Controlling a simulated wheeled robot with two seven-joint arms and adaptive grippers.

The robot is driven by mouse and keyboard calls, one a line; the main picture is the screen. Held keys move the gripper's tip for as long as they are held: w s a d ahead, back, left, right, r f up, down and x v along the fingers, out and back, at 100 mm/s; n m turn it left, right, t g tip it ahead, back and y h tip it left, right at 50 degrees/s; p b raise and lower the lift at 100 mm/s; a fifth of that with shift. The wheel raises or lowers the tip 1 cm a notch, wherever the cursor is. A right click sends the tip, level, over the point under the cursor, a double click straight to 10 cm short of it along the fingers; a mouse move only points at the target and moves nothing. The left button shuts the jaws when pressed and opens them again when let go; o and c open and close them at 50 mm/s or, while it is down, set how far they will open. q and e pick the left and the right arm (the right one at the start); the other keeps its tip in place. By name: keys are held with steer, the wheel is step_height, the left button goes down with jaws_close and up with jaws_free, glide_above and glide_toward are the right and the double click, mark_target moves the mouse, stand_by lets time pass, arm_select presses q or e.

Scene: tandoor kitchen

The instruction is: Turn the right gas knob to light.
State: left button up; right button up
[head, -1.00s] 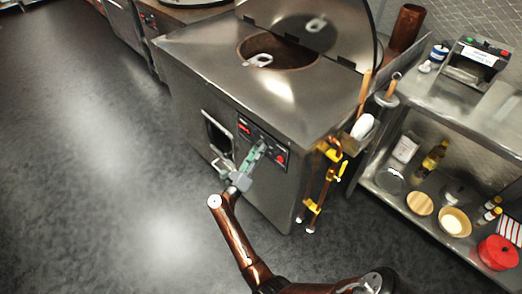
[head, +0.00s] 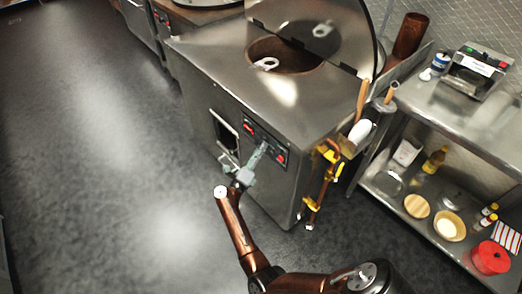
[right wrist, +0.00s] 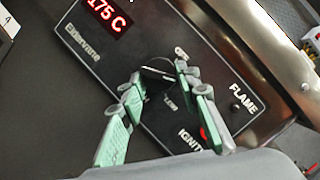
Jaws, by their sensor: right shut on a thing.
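The black gas knob (right wrist: 158,76) sits on the black control panel (right wrist: 75,70) in the right wrist view, with the labels OFF and Low beside it. My right gripper (right wrist: 155,80) is shut on the knob, one green-padded finger on each side. In the head view my right gripper (head: 255,160) reaches the panel (head: 250,127) on the front of the steel tandoor (head: 225,75); its fingers hide the knob there. A red temperature display (right wrist: 105,14) reads 175 C. A red button (right wrist: 204,133) by the lettering IGNIT is partly covered by a finger. My left gripper is not in view.
A door handle (head: 226,135) is left of the panel. A steel shelf (head: 440,105) with bottles and bowls stands right. The floor (head: 110,170) at left is clear.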

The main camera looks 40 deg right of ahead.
stand_by(0.3)
steer(key=o, duration=1.2)
steer(key=shift+c, duration=0.2)
